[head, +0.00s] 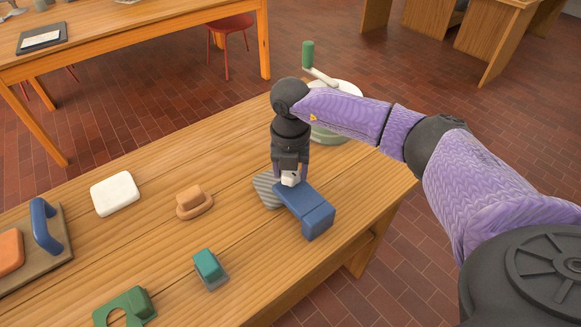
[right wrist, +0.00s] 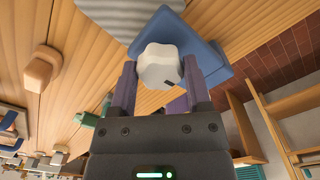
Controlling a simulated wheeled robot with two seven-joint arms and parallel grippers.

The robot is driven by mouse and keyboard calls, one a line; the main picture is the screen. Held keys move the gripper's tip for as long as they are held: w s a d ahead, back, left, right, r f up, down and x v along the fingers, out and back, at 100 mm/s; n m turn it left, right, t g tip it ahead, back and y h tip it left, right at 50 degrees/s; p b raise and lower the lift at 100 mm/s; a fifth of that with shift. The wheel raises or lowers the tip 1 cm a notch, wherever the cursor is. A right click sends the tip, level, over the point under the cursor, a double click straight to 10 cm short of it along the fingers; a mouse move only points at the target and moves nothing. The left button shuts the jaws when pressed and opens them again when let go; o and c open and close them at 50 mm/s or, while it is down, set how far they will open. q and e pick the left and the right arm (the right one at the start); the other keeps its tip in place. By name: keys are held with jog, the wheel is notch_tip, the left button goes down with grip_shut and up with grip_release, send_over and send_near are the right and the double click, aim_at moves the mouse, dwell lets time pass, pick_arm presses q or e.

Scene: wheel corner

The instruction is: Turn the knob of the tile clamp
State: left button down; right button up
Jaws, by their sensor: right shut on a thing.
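The tile clamp (head: 318,222) is a blue block on the wooden table, with a grey striped tile (head: 265,189) at its far left end. Its white lobed knob (head: 290,179) is on top. In the right wrist view the knob (right wrist: 159,66) sits between the two purple fingers, in front of the blue clamp body (right wrist: 209,60). My right gripper (head: 290,172) points down from above and is shut on the knob. The fingers partly hide the knob in the head view. My left gripper is in neither view.
On the table (head: 120,235) lie a white block (head: 115,193), an orange-brown knobbed piece (head: 194,202), a teal block (head: 209,268), a green arch (head: 125,308) and a board with a blue handle (head: 46,225). A round pale green-white device (head: 345,97) with a crank stands behind my right arm.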

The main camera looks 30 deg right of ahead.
jog(key=shift+r+m+p, duration=0.25)
jog(key=shift+m+p, duration=0.65)
jog(key=shift+p, duration=0.15)
jog(key=shift+f+m, duration=0.15)
jog(key=shift+m, duration=0.15)
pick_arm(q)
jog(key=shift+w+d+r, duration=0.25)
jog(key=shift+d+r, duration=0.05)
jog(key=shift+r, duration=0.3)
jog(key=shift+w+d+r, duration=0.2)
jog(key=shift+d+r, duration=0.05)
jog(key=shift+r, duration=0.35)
pick_arm(e)
jog(key=shift+f, duration=0.1)
jog(key=o, duration=1.3)
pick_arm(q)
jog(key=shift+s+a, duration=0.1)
pick_arm(e)
notch_tip(320, 180, up, 10)
jog(key=p, duration=0.2)
jog(key=shift+f+p, duration=0.2)
jog(key=shift+p, duration=0.1)
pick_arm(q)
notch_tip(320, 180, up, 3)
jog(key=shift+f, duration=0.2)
pick_arm(e)
jog(key=shift+r, duration=0.15)
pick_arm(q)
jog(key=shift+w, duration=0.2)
